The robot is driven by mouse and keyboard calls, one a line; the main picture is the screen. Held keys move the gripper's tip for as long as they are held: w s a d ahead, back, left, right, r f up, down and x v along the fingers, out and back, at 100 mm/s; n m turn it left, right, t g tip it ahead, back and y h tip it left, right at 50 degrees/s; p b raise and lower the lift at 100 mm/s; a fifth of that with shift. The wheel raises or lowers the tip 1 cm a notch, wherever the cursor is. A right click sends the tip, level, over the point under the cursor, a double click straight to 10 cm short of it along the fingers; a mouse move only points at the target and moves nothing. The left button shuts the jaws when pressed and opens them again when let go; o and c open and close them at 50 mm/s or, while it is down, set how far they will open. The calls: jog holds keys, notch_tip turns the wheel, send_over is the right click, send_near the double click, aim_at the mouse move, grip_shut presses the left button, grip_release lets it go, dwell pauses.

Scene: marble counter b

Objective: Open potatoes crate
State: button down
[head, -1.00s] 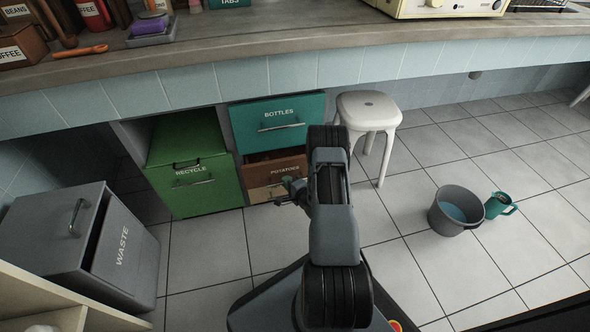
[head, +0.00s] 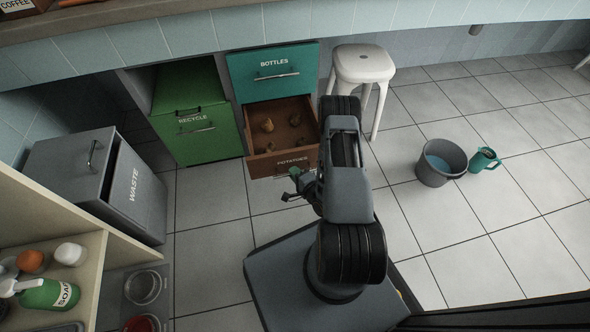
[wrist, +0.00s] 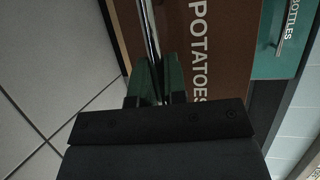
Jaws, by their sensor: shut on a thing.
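The brown potatoes crate (head: 284,163) is a drawer below the teal bottles drawer (head: 273,72). It stands pulled out, and several potatoes (head: 267,125) show on its floor. My gripper (head: 294,184) is at the crate's front, partly hidden by my own arm. In the wrist view, the green fingers of my gripper (wrist: 157,82) are shut on the metal bar handle (wrist: 150,35) of the crate. The brown front with the POTATOES label (wrist: 198,60) is right beside the fingers.
A green recycle bin (head: 196,131) stands left of the drawers, and a grey waste bin (head: 131,188) further left. A white stool (head: 363,66) is to the right.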

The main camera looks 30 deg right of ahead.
jog(key=shift+s, duration=0.45)
jog(key=shift+d, duration=0.1)
jog(key=c, duration=1.5)
grip_release()
jog(key=o, duration=0.3)
jog(key=p+v, duration=0.4)
jog(key=v, duration=0.9)
jog(key=shift+s, duration=0.45)
